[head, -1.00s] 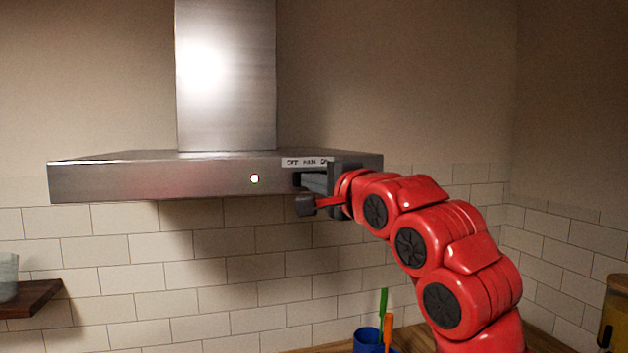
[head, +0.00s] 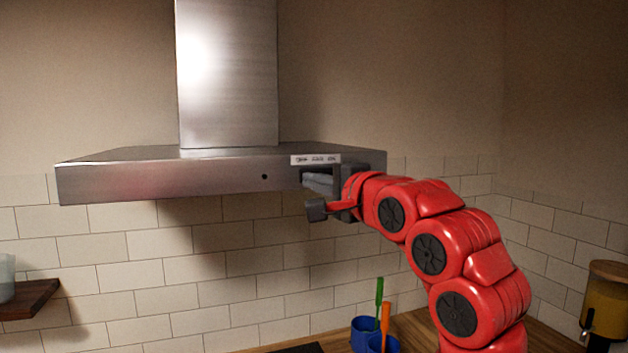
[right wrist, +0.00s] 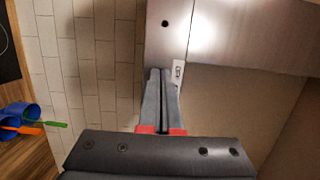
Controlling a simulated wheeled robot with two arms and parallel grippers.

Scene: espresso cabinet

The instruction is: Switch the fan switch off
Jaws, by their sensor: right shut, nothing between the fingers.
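The range hood (head: 200,180) is brushed steel. On its front edge are a small dark indicator dot (head: 264,176) and, to its right, a white label strip (head: 315,160) with small lettering. A dark recess sits under the label; the fan switch there is hidden behind my fingers, so I cannot make out its position. My right gripper (head: 318,183) is shut and empty, its tips at the recess. In the right wrist view the closed fingers (right wrist: 158,78) reach the hood front (right wrist: 165,42) beside the label (right wrist: 178,72). I cannot tell whether they touch. My left gripper is not in view.
Blue cups (head: 364,333) with a green and an orange utensil stand on the wooden counter below. A wooden shelf (head: 27,298) with a glass is at the left. A yellow dispenser (head: 606,305) stands at the right. Space in front of the hood's left part is clear.

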